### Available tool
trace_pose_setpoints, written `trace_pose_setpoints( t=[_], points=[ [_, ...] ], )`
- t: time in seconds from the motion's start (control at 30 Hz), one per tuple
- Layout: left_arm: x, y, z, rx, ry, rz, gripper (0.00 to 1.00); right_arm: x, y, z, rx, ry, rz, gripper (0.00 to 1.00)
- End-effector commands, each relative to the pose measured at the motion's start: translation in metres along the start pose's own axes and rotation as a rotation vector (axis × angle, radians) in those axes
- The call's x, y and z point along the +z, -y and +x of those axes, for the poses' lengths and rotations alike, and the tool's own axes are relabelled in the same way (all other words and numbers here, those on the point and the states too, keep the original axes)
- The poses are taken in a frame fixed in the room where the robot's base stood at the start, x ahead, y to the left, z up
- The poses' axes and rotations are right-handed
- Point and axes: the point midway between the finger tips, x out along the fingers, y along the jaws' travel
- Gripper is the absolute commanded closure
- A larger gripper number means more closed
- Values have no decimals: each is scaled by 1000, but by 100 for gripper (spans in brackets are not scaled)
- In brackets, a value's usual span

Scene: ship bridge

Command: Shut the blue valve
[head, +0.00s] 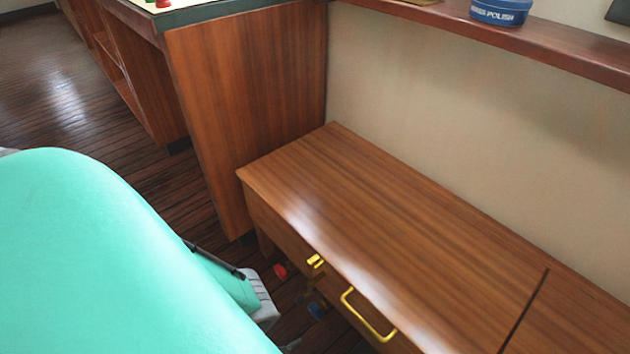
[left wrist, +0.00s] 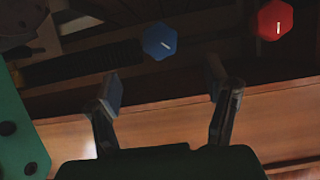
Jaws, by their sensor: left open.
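The blue valve (left wrist: 160,42) is a small knob with a white mark, in the upper middle of the left wrist view. It shows dimly under the wooden bench in the head view (head: 317,310). The red valve (left wrist: 272,20) sits to its right in the wrist view and also shows in the head view (head: 281,271). My left gripper (left wrist: 164,82) is open and empty, its two fingers apart, with the blue knob beyond and between the fingertip lines. Contact is not visible. In the head view my left arm covers the lower left and hides most of the gripper. My right gripper is out of view.
The wooden bench (head: 380,220) with brass drawer handles (head: 368,315) overhangs the valves. A wooden cabinet (head: 250,90) stands behind it. A shelf (head: 560,50) holds a blue polish tin (head: 500,10). Open plank floor (head: 60,90) lies at upper left.

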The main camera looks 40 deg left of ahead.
Motion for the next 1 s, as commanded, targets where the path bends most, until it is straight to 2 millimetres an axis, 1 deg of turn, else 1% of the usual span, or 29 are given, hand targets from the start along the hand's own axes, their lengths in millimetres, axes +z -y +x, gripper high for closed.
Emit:
trace_pose_setpoints(
  t=[0.03, 0.3, 0.4, 0.5, 0.6, 0.7, 1.0],
  points=[
    [1, 0, 12, 1, -4, 0, 30, 0, 0, 6, 0, 0, 0, 60],
    [3, -1, 70, 1, -3, -1, 30, 2, 0, 29, 0, 0, 0, 60],
    [2, -1, 90, 2, -2, -1, 30, 2, 0, 37, 0, 0, 0, 60],
    [3, -1, 104, 1, 0, -1, 30, 2, 0, 43, 0, 0, 0, 60],
    [2, 0, 115, 0, -1, -1, 30, 3, 0, 47, 0, 0, 0, 60],
    [1, 0, 120, 0, 1, -1, 30, 3, 0, 49, 0, 0, 0, 60],
    [0, 0, 122, 0, 1, -1, 30, 3, 0, 49, 0, 0, 0, 60]
  ],
)
